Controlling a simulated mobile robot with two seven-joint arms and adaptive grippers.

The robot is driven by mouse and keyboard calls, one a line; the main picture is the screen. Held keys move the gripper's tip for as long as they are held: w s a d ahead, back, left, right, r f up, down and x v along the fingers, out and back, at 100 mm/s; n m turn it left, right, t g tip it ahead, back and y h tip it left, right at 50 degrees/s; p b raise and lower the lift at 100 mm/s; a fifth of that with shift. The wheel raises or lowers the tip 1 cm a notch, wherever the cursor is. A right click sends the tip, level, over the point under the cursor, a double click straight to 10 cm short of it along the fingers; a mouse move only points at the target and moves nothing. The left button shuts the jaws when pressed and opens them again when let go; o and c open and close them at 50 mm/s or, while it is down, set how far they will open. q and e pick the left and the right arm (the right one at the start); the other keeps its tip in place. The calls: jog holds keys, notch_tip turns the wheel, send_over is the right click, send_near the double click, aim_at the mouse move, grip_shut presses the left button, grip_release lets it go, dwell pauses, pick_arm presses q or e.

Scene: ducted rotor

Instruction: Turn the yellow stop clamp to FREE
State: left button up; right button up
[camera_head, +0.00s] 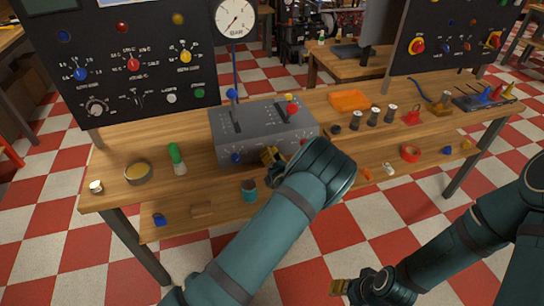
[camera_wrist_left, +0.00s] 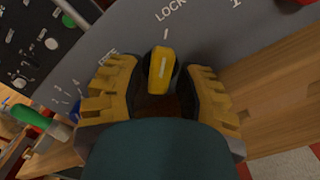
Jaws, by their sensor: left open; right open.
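The yellow stop clamp (camera_wrist_left: 160,66) is a small knob on the front face of the grey box (camera_head: 235,146). Its white line points up, toward the tick under LOCK; the partly covered FREE label (camera_wrist_left: 107,52) is to the left. My left gripper (camera_head: 271,155) is at the box front. In the left wrist view its open fingers (camera_wrist_left: 161,74) stand on either side of the clamp, with a gap visible at each side. In the head view the gripper hides the clamp. My right gripper (camera_head: 340,287) is open and empty, low over the floor, away from the bench.
The box has levers with blue, red and yellow knobs on top, and a blue knob (camera_head: 236,158) on its front left. Several cylinders and an orange tray (camera_head: 350,100) are right.

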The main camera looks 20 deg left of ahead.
pick_arm(q)
grip_shut()
jog(key=shift+n, duration=0.3)
jog(key=n, duration=0.2)
jog(key=shift+n, duration=0.4)
jog(key=n, duration=0.3)
jog(key=shift+n+b, duration=0.3)
jog(key=shift+b, duration=0.05)
jog(key=n+b, duration=0.1)
jog(key=n, duration=0.2)
jog(key=shift+w+n, duration=0.1)
jog(key=shift+n, duration=0.2)
jog(key=n+b, duration=0.1)
jog(key=n, duration=0.2)
jog(key=shift+n+b, duration=0.3)
jog(key=shift+b, duration=0.05)
jog(key=shift+r+n+b, duration=0.1)
jog(key=shift+n+b, duration=0.35)
jog(key=shift+n, duration=1.45)
